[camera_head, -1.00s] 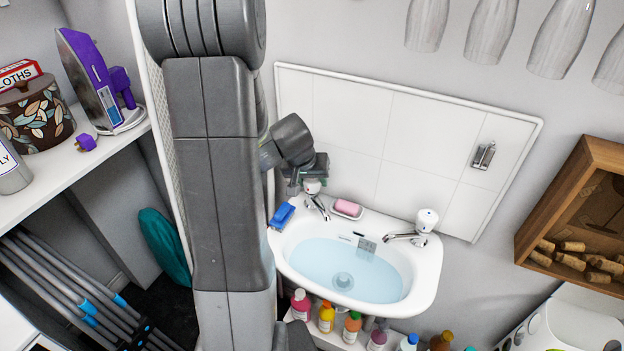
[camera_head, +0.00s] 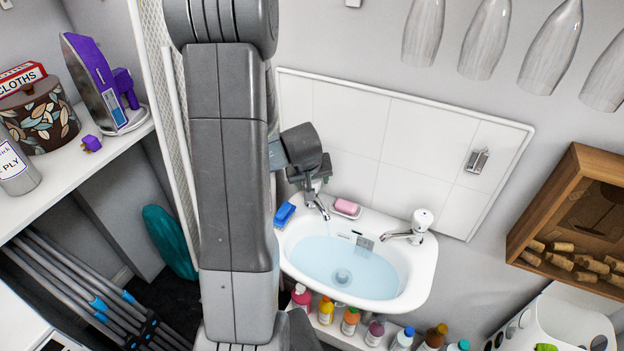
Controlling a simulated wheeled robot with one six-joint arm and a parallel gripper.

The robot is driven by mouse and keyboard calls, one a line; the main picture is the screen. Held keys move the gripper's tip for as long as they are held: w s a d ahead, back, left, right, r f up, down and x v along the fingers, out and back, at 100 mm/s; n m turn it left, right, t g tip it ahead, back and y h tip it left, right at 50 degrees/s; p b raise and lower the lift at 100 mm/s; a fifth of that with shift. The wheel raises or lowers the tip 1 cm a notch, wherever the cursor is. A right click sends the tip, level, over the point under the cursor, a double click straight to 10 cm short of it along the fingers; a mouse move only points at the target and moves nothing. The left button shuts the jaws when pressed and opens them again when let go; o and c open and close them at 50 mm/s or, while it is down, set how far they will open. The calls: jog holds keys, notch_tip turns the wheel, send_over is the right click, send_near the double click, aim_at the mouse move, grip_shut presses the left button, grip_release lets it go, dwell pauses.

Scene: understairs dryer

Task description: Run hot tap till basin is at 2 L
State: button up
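The white basin (camera_head: 417,278) holds clear bluish water (camera_head: 345,267) over its drain. The left tap (camera_head: 321,209) is chrome, at the back left of the basin. My gripper (camera_head: 312,186) is at the top of this tap and mostly hides its handle. Its fingers are too small and covered to show whether they are closed on it. A thin, faint stream seems to fall from the left spout. The right tap (camera_head: 409,235) has a white-topped knob and stands clear of my gripper. A small grey plate (camera_head: 365,242) is on the basin's back inner wall; its marks are unreadable.
Pink soap (camera_head: 346,206) in a dish lies between the taps. A blue item (camera_head: 285,214) sits on the basin's left rim. Several coloured bottles (camera_head: 350,321) stand below. A wooden cork box (camera_head: 570,215) hangs at right, and a shelf (camera_head: 75,185) is at left.

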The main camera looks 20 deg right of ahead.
jog(key=shift+o, duration=0.7)
jog(key=shift+r, duration=0.25)
jog(key=p+v, duration=0.1)
jog(key=v, duration=1.2)
jog(key=shift+s+a, duration=0.15)
jog(key=shift+a, duration=0.05)
jog(key=shift+d, duration=0.1)
dwell(1.0)
